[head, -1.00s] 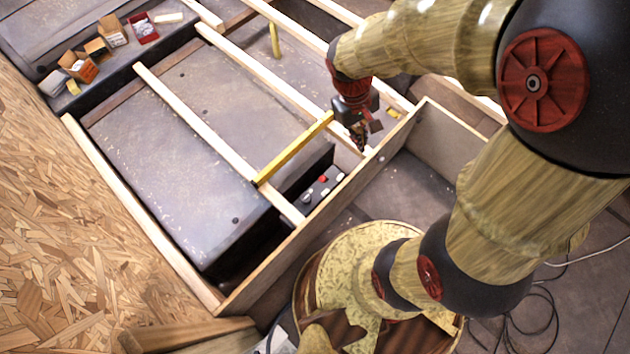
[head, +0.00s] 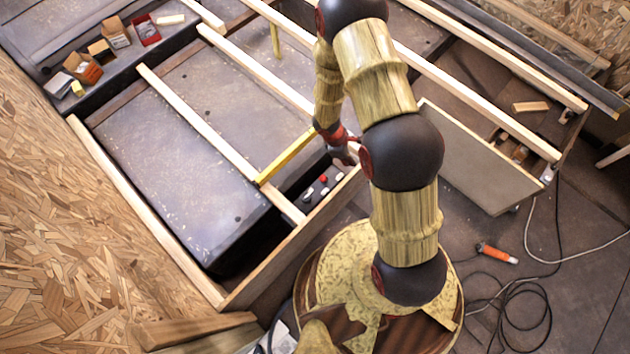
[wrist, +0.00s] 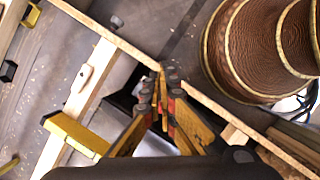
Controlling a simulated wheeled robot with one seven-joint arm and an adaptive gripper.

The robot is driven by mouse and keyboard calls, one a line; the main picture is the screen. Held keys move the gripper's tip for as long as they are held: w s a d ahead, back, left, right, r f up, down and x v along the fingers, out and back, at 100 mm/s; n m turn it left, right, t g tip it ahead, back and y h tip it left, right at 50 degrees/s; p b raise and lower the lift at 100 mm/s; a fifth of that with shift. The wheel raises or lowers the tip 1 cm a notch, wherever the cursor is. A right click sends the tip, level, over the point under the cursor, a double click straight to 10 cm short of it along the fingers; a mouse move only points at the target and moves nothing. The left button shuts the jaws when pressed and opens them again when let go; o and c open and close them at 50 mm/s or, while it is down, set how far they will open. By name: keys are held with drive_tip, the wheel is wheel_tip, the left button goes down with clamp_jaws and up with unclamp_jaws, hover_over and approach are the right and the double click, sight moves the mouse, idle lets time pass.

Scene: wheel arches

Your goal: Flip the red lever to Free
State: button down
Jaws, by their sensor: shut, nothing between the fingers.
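A small red part (head: 323,179), which may be the red lever, sits on a dark control box (head: 318,188) inside the wooden frame, beside pale knobs. It is too small to read its position or any label. My gripper (head: 346,159) is a little above and right of it in the head view, apart from it, partly hidden by my arm. In the wrist view my gripper (wrist: 163,88) has its fingers together with nothing between them. I cannot make out the red part in the wrist view.
A yellow bar (head: 290,155) lies just left of my gripper and also shows in the wrist view (wrist: 75,134). Pale wooden beams (head: 190,115) cross the frame. The frame's front board (head: 290,247) stands between my base and the box. Small cartons (head: 83,68) sit far left.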

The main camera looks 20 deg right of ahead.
drive_tip(key=a+f+n+y, duration=0.2)
drive_tip(key=a+f+n, duration=0.3)
drive_tip(key=f, duration=0.6)
drive_tip(key=n+t+y, duration=0.1)
drive_tip(key=n+y, duration=0.2)
drive_tip(key=n, duration=0.1)
hover_over(324, 179)
drive_tip(key=a, duration=0.3)
drive_tip(key=shift+s+a+f, duration=0.2)
drive_tip(key=shift+s+f, duration=0.05)
drive_tip(key=shift+s, duration=0.05)
drive_tip(key=f+b, duration=0.1)
drive_tip(key=f, duration=0.2)
drive_tip(key=f+b, duration=0.2)
drive_tip(key=f, duration=0.1)
drive_tip(key=f+b, duration=0.1)
drive_tip(key=f, duration=0.3)
drive_tip(key=shift+a+b, duration=0.4)
drive_tip(key=shift+w, duration=0.1)
drive_tip(key=shift+r, duration=0.15)
drive_tip(key=shift+d+p, duration=0.15)
drive_tip(key=shift+p, duration=0.3)
drive_tip(key=shift+w+y, duration=0.1)
drive_tip(key=shift+y, duration=0.2)
